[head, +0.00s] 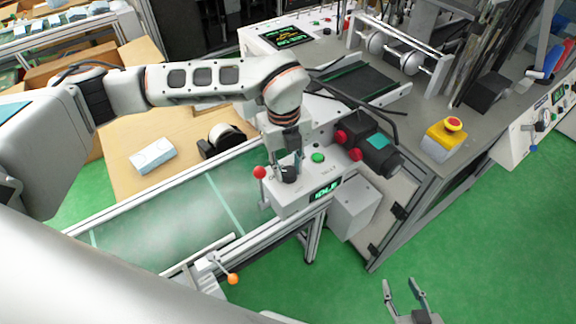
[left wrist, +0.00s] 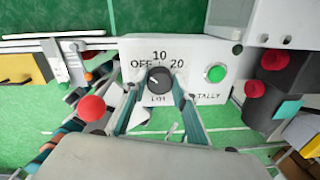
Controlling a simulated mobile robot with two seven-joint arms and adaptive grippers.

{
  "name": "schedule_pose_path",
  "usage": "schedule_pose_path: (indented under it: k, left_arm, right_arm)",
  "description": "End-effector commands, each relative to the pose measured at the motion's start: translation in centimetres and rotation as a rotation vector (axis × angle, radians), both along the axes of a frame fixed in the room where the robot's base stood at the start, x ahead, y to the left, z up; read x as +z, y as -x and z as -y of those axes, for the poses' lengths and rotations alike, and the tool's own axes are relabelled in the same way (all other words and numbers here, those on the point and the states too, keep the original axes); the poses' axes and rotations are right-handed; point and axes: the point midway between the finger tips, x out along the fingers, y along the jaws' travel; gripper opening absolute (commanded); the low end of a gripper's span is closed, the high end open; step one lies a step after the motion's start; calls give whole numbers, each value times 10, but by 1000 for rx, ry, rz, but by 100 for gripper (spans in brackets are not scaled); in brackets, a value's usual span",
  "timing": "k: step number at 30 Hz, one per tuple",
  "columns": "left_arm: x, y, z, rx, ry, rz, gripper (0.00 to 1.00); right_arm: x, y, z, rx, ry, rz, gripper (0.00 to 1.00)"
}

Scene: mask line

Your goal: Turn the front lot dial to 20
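The front lot dial is a black round knob (left wrist: 159,80) on a white panel (left wrist: 205,55), with OFF at its left, 10 above, 20 at its right and LOT below. In the head view the dial (head: 289,174) is partly hidden by my left gripper (head: 287,160). In the left wrist view the fingers of my left gripper (left wrist: 159,84) stand on both sides of the knob, apart, with small gaps seeming to show. The knob's pointer setting is too small to read surely. My right gripper (head: 405,290) is open and empty above the green floor.
A red ball-topped lever (head: 260,172) stands left of the dial. A green button (head: 317,158) and a lit display (head: 325,189) share the panel. A dark box with red knobs (head: 368,142) is at the right. A conveyor (head: 185,215) runs to the left.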

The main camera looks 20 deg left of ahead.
Motion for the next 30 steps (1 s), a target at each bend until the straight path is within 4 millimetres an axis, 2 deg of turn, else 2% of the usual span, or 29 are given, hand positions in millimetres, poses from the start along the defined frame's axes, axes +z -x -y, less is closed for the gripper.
schedule_pose_path:
  k: [8, 14, 30]
  left_arm:
    - [0, -1, 0, -32, -1, 1, 6]
    - [0, -1, 0, -130, -2, 2, 6]
    - [0, -3, 1, -621, -1, 3, 6]
  right_arm:
    - [-2, 0, 0, 1, 1, 0, 40]
    - [-8, 0, 0, 0, 0, 0, 40]
    - [-28, 2, 0, 1, 0, -4, 40]
